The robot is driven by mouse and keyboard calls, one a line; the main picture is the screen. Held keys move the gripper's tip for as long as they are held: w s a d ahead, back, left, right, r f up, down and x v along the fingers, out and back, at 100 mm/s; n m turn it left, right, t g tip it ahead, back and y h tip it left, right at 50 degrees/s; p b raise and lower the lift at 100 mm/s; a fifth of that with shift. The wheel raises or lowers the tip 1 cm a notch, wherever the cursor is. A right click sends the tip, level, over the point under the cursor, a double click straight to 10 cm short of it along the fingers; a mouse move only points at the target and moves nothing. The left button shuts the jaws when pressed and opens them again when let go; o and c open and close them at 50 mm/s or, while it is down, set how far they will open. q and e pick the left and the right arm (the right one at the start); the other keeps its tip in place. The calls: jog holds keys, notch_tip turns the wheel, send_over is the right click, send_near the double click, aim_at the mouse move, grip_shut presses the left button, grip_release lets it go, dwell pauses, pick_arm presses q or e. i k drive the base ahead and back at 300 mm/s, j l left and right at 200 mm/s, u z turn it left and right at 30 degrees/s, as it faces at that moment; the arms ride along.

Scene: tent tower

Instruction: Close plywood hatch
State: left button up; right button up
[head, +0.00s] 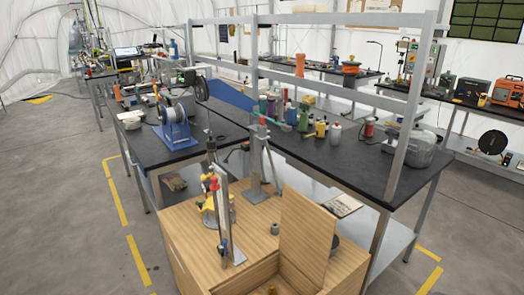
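The plywood hatch (305,235) stands open at the lower right, raised as an upright, slightly tilted panel. It belongs to a plywood box (185,232) in the foreground. An opening in the box top lies at the panel's foot, cut off by the bottom edge of the head view. A small brass-coloured thing (271,290) shows inside it. Neither my left nor my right gripper is in view.
On the box top stand a metal upright with a red top (221,225), a clamp-like stand (262,165), a yellow tool (209,212) and a small grey cylinder (275,228). Dark-topped workbenches (335,165) with bottles and tools stand behind. Floor at left (60,200) is clear.

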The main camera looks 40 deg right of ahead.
aim_at(307, 230)
jog(key=l, duration=0.4)
jog(key=k+l+u, duration=0.1)
jog(key=l, duration=0.3)
jog(key=k+l, duration=0.15)
jog(key=l, duration=0.3)
jog(key=l+u, duration=0.15)
jog(key=l, duration=0.25)
jog(key=k+l, duration=0.15)
jog(key=l, duration=0.25)
jog(key=k+l+u, duration=0.1)
jog(key=l, duration=0.3)
jog(key=k+l, duration=0.15)
jog(key=l, duration=0.2)
jog(key=k+l, duration=0.1)
jog(key=l, duration=0.3)
jog(key=k+l, duration=0.15)
jog(key=l, duration=0.2)
jog(key=k+l, duration=0.15)
jog(key=l, duration=0.25)
jog(key=i+u, duration=0.05)
